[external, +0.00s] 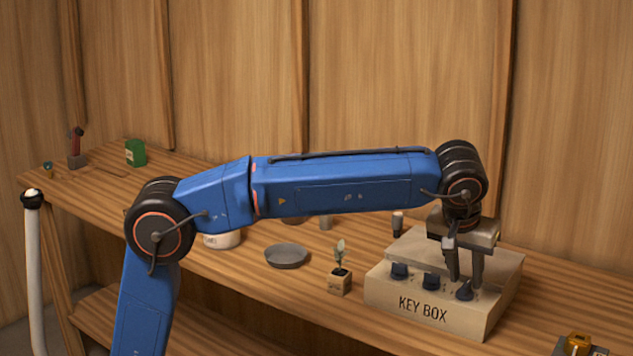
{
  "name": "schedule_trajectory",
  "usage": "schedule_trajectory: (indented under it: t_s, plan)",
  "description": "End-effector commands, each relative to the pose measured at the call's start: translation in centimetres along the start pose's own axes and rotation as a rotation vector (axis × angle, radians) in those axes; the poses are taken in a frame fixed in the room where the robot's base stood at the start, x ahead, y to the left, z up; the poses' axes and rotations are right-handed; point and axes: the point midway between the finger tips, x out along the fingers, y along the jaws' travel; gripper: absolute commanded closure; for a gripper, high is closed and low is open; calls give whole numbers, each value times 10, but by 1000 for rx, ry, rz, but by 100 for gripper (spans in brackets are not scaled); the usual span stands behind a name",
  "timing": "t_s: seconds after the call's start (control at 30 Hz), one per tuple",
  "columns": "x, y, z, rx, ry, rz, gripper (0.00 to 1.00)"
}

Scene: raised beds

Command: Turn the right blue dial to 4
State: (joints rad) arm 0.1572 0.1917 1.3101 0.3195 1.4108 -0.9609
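A beige key box (424,312) marked "KEY BOX" stands on the wooden bench, with a row of three dark blue dials on its sloped face. The left dial (399,270) and the middle dial (431,281) are clear of my gripper. The right dial (465,292) sits right at my fingertips. My gripper (465,279) points down over it, its two fingers apart with a gap between them. I cannot tell whether either finger touches the dial. The scale marks are too small to read, so the dial's setting is unclear.
A small potted plant (340,275) stands left of the box, with a grey dish (287,256) further left. A dark-topped object (397,223) stands behind the box. A yellow and dark object (578,344) is at the lower right. A wooden wall (400,80) closes the back.

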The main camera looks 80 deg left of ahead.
Motion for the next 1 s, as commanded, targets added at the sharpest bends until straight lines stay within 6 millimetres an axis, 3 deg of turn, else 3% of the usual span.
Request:
schedule_trajectory:
  t_s: [0.2, 0.5, 0.63, 1.0]
  plan:
    - [14, 0, 0, -1, 0, 0, 71]
    - [16, 0, 0, 0, 0, 0, 71]
    - [16, 0, 0, 0, 0, 0, 100]
    - [16, -1, 0, 28, 0, 12, 100]
